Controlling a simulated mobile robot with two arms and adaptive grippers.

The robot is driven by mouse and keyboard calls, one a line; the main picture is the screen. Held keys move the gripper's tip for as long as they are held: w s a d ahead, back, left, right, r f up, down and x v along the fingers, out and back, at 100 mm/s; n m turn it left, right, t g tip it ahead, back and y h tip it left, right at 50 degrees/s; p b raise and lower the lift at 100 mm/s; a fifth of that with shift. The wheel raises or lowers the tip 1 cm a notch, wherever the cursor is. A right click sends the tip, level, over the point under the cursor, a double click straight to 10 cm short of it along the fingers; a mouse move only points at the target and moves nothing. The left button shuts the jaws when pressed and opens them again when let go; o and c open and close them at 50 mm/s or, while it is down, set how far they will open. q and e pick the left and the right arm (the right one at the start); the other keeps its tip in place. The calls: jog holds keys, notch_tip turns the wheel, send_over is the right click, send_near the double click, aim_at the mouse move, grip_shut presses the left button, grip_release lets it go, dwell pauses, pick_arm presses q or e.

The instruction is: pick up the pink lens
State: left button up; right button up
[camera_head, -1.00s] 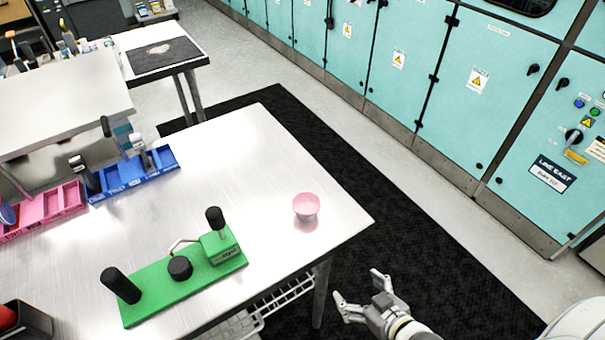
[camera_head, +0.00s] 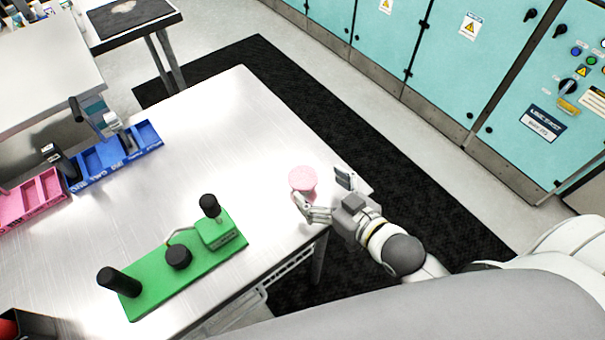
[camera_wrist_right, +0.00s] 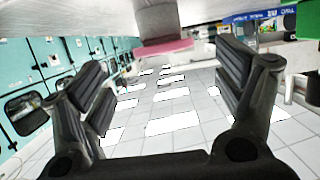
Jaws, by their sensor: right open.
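The pink lens (camera_head: 302,179) is a small round pink cup-like piece. It stands near the right corner of the metal table (camera_head: 215,120). My right gripper (camera_head: 320,187) reaches in from the right with its fingers spread. One fingertip is at the lens's near side and the other is to its right; I cannot tell if either touches. In the right wrist view, the pink lens (camera_wrist_right: 165,48) shows at the top middle, between and beyond the two open fingers (camera_wrist_right: 170,85). My left gripper is not in view.
A green fixture (camera_head: 180,262) with black knobs lies on the table, left of the gripper. Blue (camera_head: 122,158) and pink (camera_head: 30,198) bins stand at the left. Teal cabinets (camera_head: 400,60) line the far wall. The table between bins and lens is clear.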

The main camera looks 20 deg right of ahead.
aim_at(306, 180)
jog(key=shift+w+a, duration=0.15)
jog(key=shift+w, duration=0.1)
jog(key=p+x, duration=0.1)
jog(key=x, duration=0.3)
jog(key=shift+s+a+f+p, duration=0.1)
jog(key=shift+a+f+p, duration=0.1)
jog(key=shift+p, duration=0.15)
jog(key=shift+f, duration=0.1)
jog(key=shift+c, duration=1.5)
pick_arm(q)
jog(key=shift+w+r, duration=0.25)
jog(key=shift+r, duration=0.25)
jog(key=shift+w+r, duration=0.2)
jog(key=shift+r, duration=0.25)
pick_arm(e)
jog(key=c, duration=0.6)
